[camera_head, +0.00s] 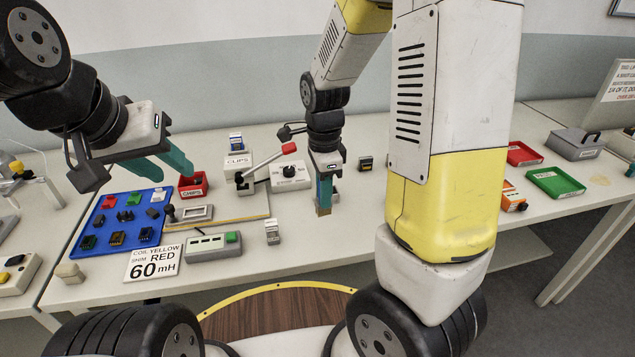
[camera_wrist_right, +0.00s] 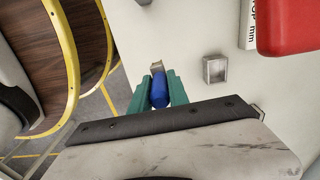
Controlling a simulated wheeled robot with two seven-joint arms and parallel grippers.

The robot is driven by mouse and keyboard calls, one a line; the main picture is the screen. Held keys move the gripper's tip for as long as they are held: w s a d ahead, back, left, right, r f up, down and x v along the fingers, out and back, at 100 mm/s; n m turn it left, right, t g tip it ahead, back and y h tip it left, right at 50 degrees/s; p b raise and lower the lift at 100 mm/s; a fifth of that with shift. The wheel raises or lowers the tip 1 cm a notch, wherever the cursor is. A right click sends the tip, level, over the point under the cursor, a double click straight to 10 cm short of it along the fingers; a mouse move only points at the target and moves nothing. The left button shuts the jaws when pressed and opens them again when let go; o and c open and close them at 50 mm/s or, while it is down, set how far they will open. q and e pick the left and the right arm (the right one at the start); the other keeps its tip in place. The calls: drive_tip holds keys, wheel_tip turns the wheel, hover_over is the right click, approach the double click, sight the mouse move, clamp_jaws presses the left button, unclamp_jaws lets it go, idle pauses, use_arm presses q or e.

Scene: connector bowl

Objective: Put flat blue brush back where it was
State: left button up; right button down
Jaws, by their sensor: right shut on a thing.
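My right gripper (camera_head: 324,196) is shut on a blue-handled brush (camera_wrist_right: 158,92), pointing down over the table near its front edge. In the right wrist view the blue handle lies between the green fingers (camera_wrist_right: 159,96), and a pale metallic end sticks out past them. In the head view only a brownish tip shows below the fingers. A small grey square holder (camera_head: 272,232) with a hollow top stands left of the right gripper; a grey square cup with an open hollow also shows in the right wrist view (camera_wrist_right: 215,69). My left gripper (camera_head: 174,172) is open and empty above the blue tray.
A blue tray (camera_head: 100,241) with several small parts lies at the left, beside a red bin (camera_head: 193,187). A grey box with a green button (camera_head: 214,246) and a "60 mH" card (camera_head: 153,263) stand near the front. A red-handled lever device (camera_head: 245,180) is behind.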

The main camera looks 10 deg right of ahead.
drive_tip(key=shift+m, duration=0.7)
drive_tip(key=shift+w+d+f, duration=0.6)
drive_tip(key=shift+w+f, duration=0.4)
drive_tip(key=shift+w, duration=1)
drive_tip(key=shift+w+d+f, duration=0.65)
drive_tip(key=shift+w+f, duration=0.3)
drive_tip(key=shift+w, duration=1.1)
drive_tip(key=shift+w+d+f, duration=0.6)
drive_tip(key=shift+w+f, duration=0.4)
drive_tip(key=shift+w, duration=1)
drive_tip(key=shift+f, duration=0.2)
drive_tip(key=c, duration=1.3)
unclamp_jaws()
drive_tip(key=shift+o, duration=0.2)
